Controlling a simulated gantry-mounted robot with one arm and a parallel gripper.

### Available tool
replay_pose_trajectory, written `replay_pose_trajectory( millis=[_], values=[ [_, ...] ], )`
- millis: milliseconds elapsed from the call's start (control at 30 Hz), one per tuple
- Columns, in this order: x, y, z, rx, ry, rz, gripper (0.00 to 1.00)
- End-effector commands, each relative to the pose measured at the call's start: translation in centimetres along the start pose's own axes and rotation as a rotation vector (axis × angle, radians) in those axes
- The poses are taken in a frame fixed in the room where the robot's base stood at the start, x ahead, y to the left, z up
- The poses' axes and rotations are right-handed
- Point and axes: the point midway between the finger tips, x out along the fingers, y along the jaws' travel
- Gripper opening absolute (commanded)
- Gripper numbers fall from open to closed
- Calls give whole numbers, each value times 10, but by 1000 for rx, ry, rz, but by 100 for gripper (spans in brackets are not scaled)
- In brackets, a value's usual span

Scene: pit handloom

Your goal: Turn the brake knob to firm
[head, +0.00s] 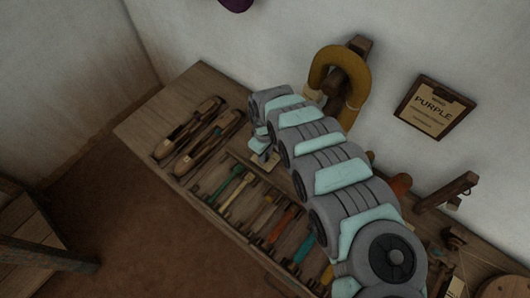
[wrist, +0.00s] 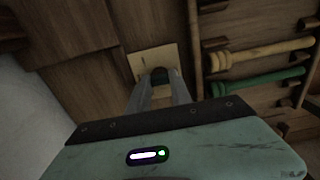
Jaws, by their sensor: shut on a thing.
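The brake knob (wrist: 160,74) shows in the wrist view as a small dark round thing in front of a pale square plate (wrist: 143,61) on the wooden bench. My gripper (wrist: 160,88) points at the plate, and its two fingers are shut on the knob, one on each side. The fingers hide much of the knob, and I cannot tell its setting. In the head view my gripper (head: 262,151) is down at the bench, beyond the slotted tray. The knob is hidden there by my arm.
Two wooden shuttles (head: 190,132) lie at the bench's left. Beside them a slotted tray holds several coloured sticks, among them a green one (head: 226,185). A mustard yarn hank (head: 318,66) and a framed "PURPLE" sign (head: 433,107) hang on the wall.

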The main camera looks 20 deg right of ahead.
Motion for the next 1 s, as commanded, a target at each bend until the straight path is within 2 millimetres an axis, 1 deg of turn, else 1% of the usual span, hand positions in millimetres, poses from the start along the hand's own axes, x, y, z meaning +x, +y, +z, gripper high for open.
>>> replay_pose_trajectory(
  millis=[167, 367, 567, 1000],
  values=[
    [-1, 0, 0, 14, 0, 0, 0],
    [-3, -1, 0, 81, -1, -1, 0],
    [-4, -2, 0, 224, -3, -2, 0],
    [-2, -2, -1, 637, -2, -1, 0]
  ],
)
